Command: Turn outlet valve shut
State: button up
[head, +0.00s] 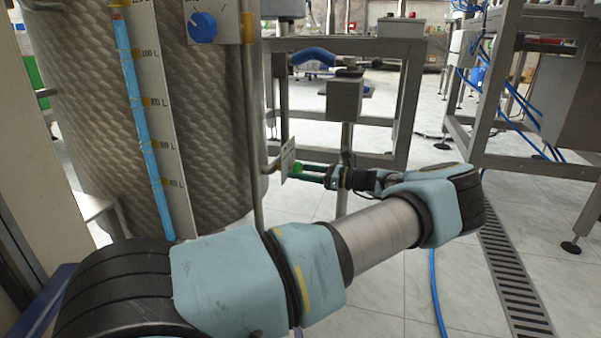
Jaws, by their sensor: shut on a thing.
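The steel tank (95,90) with a dimpled wall stands at the left. A small green part (298,168), which looks like the outlet valve's handle, shows low at the tank's right side, behind a pale tag plate (287,159). My gripper (302,172) reaches in from the right, with its fingers pointing left. It is shut on the green part. The fingertips are small here and partly hidden by the plate, so the handle's angle cannot be told. The valve body is mostly hidden.
A blue level column (150,135) with litre marks runs down the tank front. A blue knob (203,27) sits above. A steel frame (400,110) stands behind my gripper. A floor drain (515,270) and blue hose (436,295) lie at the right.

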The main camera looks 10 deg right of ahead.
jog(key=shift+n, duration=0.3)
jog(key=n+p, duration=0.2)
jog(key=shift+r+n, duration=0.15)
jog(key=shift+n, duration=0.15)
jog(key=n+p, duration=0.2)
jog(key=n, duration=0.3)
jog(key=shift+w+d, duration=0.1)
jog(key=shift+w, duration=0.05)
jog(key=n, duration=0.9)
jog(key=shift+n, duration=0.3)
jog(key=o, duration=1.4)
